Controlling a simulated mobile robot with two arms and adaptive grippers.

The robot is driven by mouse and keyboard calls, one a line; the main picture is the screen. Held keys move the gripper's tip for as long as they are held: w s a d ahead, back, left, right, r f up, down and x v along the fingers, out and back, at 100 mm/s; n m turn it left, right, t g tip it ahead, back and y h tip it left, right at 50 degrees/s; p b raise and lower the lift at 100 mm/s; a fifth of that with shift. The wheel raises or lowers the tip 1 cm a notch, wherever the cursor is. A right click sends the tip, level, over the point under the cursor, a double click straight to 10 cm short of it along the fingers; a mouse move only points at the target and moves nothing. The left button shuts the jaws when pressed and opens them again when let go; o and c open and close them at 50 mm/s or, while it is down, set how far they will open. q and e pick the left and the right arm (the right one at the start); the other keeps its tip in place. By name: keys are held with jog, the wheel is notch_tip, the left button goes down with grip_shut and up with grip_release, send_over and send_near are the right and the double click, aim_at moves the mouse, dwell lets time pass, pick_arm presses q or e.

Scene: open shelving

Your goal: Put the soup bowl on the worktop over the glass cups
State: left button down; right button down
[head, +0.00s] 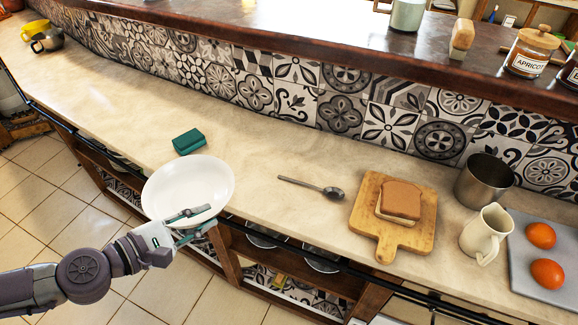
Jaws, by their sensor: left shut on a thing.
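A white soup bowl (187,182) is at the front edge of the pale worktop (262,150), left of centre. My left gripper (192,214) is shut on the bowl's near rim. The bowl overlaps the worktop's front edge in the picture; I cannot tell whether it touches the surface. No glass cups can be made out; the shelves under the worktop are mostly hidden by its edge. My right gripper is not in view.
A teal sponge (188,141) lies just behind the bowl. A spoon (312,187), a bread slice on a cutting board (389,244), a metal cup (484,180) and a cream jug (487,233) stand rightward. The worktop between sponge and spoon is clear.

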pick_arm(q)
jog(key=shift+w+r+m+g+h, duration=0.25)
jog(key=shift+m+g+h, duration=0.15)
jog(key=shift+m+h, duration=0.1)
jog(key=shift+w+d+r+m+g+h, duration=0.15)
jog(key=shift+d+r+m+g+h, duration=0.15)
jog(key=shift+d+m+h, duration=0.1)
jog(key=shift+w+a, duration=0.1)
